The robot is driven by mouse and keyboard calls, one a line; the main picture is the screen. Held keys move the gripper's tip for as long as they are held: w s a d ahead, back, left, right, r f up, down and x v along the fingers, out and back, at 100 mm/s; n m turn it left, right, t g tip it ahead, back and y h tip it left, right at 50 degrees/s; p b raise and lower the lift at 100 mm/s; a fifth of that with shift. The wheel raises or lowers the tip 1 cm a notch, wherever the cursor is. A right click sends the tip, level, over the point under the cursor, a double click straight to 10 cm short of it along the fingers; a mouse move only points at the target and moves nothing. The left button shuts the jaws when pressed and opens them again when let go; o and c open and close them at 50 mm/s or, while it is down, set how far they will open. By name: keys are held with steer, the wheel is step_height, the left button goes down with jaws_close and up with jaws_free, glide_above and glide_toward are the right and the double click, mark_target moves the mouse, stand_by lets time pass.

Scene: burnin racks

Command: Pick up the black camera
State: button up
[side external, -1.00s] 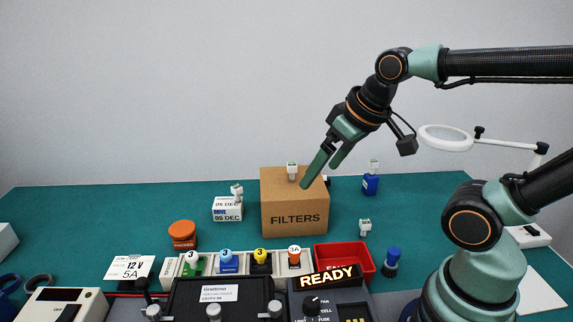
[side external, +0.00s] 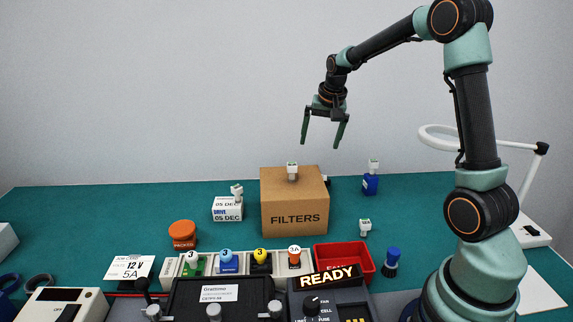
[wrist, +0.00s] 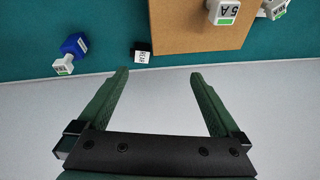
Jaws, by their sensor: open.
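My gripper (side external: 321,145) is open and empty, pointing down in the air above the cardboard box marked FILTERS (side external: 295,217). In the wrist view its two fingers (wrist: 159,73) are spread apart with nothing between them. A small black object with a white label (wrist: 136,47), which may be the black camera, lies on the green table close beside the box. It is just beyond my fingertips in the wrist view. In the side view the box mostly hides that spot; only a small bit shows at its right edge. I cannot make out a lens.
A blue item with a white top (side external: 370,184) stands right of the box. A small white-capped piece (side external: 292,168) is on the box. A red bin (side external: 362,262), a READY panel (side external: 329,276) and several coloured knobs stand in front. A ring magnifier (side external: 432,130) is at the right.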

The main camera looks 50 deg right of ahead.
steer(key=d+f+m, duration=0.2)
steer(key=d+f, duration=0.4)
steer(key=d, duration=0.1)
glide_above(325, 179)
steer(key=shift+g, duration=0.3)
steer(key=f, duration=0.6)
steer(key=shift+s+a+f, duration=0.2)
steer(key=shift+s, duration=0.1)
steer(key=x, duration=0.4)
steer(key=shift+s+a+f, duration=0.15)
steer(key=shift+s+a, duration=0.05)
steer(key=shift+s, duration=0.1)
steer(key=shift+w+d+f, duration=0.1)
steer(key=shift+w+f, duration=0.05)
steer(key=shift+f, duration=0.35)
steer(key=c, duration=1.2)
steer(key=shift+c, duration=0.3)
steer(key=shift+r, duration=0.15)
